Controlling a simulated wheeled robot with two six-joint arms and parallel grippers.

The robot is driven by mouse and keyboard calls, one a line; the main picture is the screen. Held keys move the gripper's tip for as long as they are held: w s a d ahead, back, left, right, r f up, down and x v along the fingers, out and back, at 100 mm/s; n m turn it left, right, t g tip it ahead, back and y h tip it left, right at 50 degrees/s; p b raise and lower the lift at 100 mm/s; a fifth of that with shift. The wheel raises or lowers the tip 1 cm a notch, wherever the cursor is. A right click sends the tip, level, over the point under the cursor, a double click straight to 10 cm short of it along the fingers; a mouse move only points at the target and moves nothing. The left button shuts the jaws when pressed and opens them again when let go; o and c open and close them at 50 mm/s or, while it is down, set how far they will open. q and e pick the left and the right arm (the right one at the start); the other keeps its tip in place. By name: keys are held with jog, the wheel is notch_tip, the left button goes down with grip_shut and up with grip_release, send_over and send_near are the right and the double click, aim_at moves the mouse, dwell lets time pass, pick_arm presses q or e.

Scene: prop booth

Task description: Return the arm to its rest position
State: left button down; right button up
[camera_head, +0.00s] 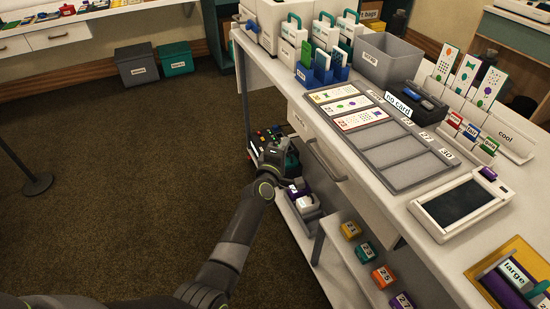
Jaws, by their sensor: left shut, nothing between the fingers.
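My left arm comes in from the bottom of the head view and reaches up to the left side of the white counter (440,215). My left gripper (297,185) is at the counter's side, below the drawer and just above a lower shelf. It is small and dark in the picture. It is shut and holds nothing. A small white and purple item (306,203) is just below it; I cannot tell whether they touch. My right gripper is not in view.
The counter edge and a drawer handle (326,160) are close to my left gripper. Numbered blocks (351,230) stand on the low shelf. A grey card tray (392,157) and a tablet (462,203) lie on top. The carpet (130,180) on the left is mostly clear, with a post base (38,184).

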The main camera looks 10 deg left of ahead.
pick_arm(q)
jog(key=s+a, duration=0.1)
jog(key=s, duration=0.5)
jog(key=shift+s+a, duration=0.15)
jog(key=shift+a, duration=0.2)
